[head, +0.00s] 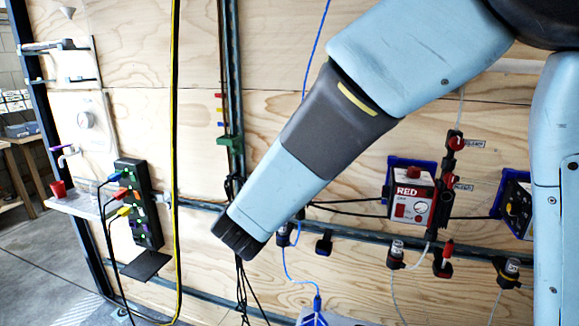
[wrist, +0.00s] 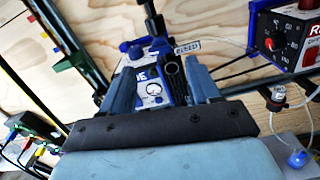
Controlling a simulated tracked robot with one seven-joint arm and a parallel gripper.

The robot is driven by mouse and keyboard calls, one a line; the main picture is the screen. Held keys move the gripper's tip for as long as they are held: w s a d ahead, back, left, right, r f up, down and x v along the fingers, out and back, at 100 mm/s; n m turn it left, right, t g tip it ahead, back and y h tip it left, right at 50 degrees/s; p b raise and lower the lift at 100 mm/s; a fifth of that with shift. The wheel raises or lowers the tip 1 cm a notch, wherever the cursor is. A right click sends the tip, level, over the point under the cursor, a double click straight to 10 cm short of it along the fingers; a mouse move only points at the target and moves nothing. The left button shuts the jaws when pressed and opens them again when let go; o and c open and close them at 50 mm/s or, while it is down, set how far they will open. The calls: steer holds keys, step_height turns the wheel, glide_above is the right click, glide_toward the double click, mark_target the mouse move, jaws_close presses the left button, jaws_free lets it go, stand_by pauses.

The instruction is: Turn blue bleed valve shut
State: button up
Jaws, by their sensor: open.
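In the wrist view, the blue bleed valve (wrist: 158,46) shows as a blue fitting on a dark upright pipe, with a small white label (wrist: 188,47) to its right. A blue rounded part (wrist: 128,46) sticks out to its left; I cannot tell whether it is the handle. My gripper (wrist: 158,72) is open, with its blue-grey fingers spread on either side of a blue unit with a round gauge (wrist: 153,88). No contact with the valve is visible. In the head view my arm hides the valve and the fingers.
The red filter unit (head: 410,197) is mounted right of my arm on the plywood wall. A dark strip with several coloured plugs (head: 138,205) hangs on the left. Cables hang behind my arm. A blue knob (wrist: 297,158) shows at the wrist view's lower right.

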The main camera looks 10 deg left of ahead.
steer(key=w, duration=0.6)
steer(key=shift+w+d, duration=0.3)
